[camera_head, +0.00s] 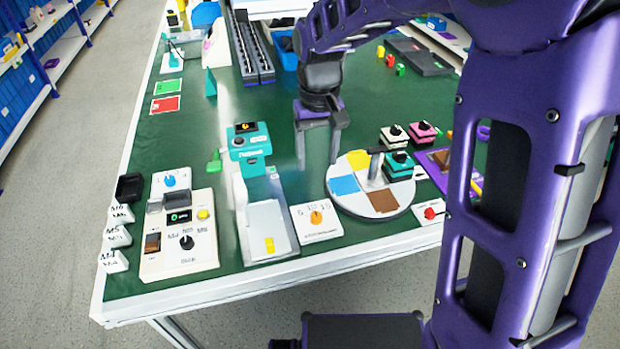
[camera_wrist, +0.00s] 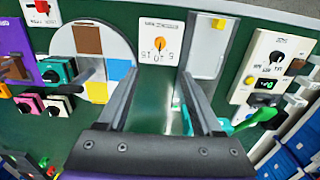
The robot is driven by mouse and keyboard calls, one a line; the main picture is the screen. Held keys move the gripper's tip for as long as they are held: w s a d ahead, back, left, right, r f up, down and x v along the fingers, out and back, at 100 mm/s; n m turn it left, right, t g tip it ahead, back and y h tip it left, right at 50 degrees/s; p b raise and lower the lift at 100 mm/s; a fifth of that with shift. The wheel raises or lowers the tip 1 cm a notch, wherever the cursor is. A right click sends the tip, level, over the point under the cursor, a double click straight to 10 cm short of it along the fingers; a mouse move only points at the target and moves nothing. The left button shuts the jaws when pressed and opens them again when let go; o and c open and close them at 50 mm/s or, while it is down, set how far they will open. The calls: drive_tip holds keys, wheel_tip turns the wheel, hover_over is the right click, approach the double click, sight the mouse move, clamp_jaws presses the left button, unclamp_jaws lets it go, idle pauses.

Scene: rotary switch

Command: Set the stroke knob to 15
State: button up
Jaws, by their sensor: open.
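The white stroke plate (camera_head: 333,233) lies near the table's front edge, marked 5, 10 and 15. Its orange knob (camera_head: 316,217) appears to point near the middle mark, but it is too small to be sure. In the wrist view the knob (camera_wrist: 159,44) shows upside down at top centre, beyond my fingertips. My gripper (camera_head: 318,152) is open and empty, pointing down above the green table behind the plate, apart from the knob. In the wrist view my gripper's fingertips (camera_wrist: 160,72) frame the near part of the plate.
A round colour disc (camera_head: 401,211) with a post stands right of the plate. A teal machine with a pale tray (camera_head: 268,222) stands left, and a control box (camera_head: 193,256) further left. Switch blocks (camera_head: 423,132) stand behind the disc. Green table is bare behind the plate.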

sight(316, 215)
drive_tip(key=f+b, duration=0.2)
drive_tip(key=f, duration=1.5)
drive_tip(key=shift+s+f+b, duration=0.1)
drive_tip(key=shift+s+b, duration=0.1)
drive_tip(key=shift+b, duration=0.15)
drive_tip(key=shift+c, duration=0.2)
clamp_jaws()
